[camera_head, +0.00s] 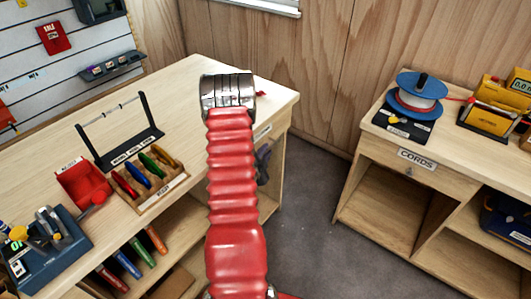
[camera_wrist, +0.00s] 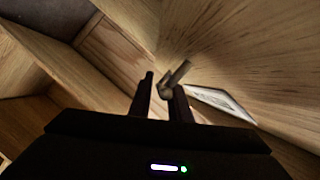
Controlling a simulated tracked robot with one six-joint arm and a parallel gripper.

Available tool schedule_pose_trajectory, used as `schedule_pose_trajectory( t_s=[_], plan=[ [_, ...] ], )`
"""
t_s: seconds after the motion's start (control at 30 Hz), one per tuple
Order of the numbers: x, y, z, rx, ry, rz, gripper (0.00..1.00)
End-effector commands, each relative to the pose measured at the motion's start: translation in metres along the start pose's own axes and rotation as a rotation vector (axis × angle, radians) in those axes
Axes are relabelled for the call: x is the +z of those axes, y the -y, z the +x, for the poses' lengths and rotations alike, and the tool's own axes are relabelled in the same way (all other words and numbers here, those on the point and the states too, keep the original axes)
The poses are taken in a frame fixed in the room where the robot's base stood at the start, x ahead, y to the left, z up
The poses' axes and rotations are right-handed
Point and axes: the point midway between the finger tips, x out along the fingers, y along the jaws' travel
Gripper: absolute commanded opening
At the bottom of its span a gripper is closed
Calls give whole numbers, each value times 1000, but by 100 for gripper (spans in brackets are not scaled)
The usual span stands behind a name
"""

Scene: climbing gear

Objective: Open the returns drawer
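A wooden drawer front (camera_wrist: 245,75) with a white label (camera_wrist: 222,101) fills the right of the wrist view; the label's text is not readable. A small metal handle (camera_wrist: 178,74) sticks out from it. My gripper (camera_wrist: 162,82) has its two dark fingers apart, with the handle at their tips, close to the right finger. I cannot tell whether they touch. In the head view a pale label (camera_head: 262,132) shows on the bench's right end, and my gripper (camera_head: 263,163) is a dark shape below it, mostly hidden behind my red arm. How far the drawer stands out is hidden.
The left workbench (camera_head: 185,95) holds a red bin (camera_head: 83,186), a rack of coloured tools (camera_head: 148,178) and a black stand (camera_head: 125,145). A right bench has a closed-looking CORDS drawer (camera_head: 416,163) and a blue spool (camera_head: 417,95). The grey floor (camera_head: 310,200) between them is clear.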

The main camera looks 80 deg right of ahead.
Motion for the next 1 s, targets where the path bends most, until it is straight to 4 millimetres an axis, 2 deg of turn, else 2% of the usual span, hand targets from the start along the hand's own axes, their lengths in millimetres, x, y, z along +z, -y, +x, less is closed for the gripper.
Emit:
schedule_pose_trajectory(
  t_s=[0.13,0.4,1.0],
  plan=[
    [0,0,0,0,0,0,17],
    [0,0,-1,1,1,0,0],
    [1,-2,-2,2,3,-2,0]
  ],
)
